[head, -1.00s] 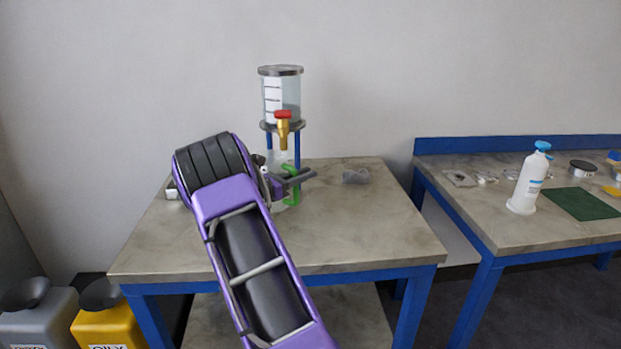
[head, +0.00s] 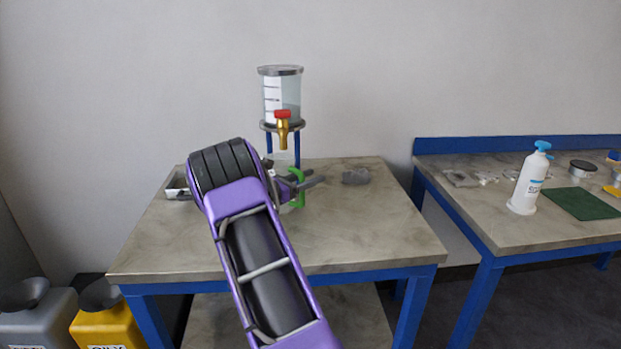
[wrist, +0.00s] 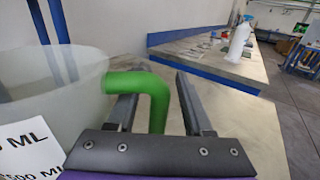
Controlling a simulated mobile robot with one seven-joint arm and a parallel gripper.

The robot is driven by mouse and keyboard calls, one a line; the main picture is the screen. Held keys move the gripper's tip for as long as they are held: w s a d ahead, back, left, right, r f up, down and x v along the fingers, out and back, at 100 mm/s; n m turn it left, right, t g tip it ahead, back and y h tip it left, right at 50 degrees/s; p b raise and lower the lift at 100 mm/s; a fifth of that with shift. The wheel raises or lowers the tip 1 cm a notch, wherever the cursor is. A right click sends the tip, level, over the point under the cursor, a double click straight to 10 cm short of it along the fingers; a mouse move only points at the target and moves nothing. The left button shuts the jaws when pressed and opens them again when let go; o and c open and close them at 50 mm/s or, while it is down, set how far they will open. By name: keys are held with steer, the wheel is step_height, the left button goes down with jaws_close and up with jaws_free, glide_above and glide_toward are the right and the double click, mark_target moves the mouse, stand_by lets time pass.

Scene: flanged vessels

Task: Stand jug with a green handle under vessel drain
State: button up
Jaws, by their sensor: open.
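The vessel (head: 284,95) is a clear graduated cylinder on a stand with blue legs. Its brass drain with a red tap (head: 283,128) points down. The jug's green handle (head: 298,188) shows below the drain in the head view, with much of the jug hidden behind my arm. In the wrist view the translucent jug (wrist: 50,85) is at the left, and its green handle (wrist: 150,90) lies between the two open fingers of my gripper (wrist: 158,105). I cannot tell whether either finger touches the handle. My gripper also shows in the head view (head: 305,183).
A grey lump, perhaps a cloth (head: 356,177), lies right of the jug. A metal tray (head: 179,187) is at the table's left. A white pump bottle (head: 528,182) and a green mat (head: 582,203) are on the right bench. The table's front right is clear.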

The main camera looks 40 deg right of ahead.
steer(key=shift+r, duration=0.25)
steer(key=a, duration=1.2)
steer(key=shift+s+p, duration=0.2)
steer(key=shift+p, duration=0.1)
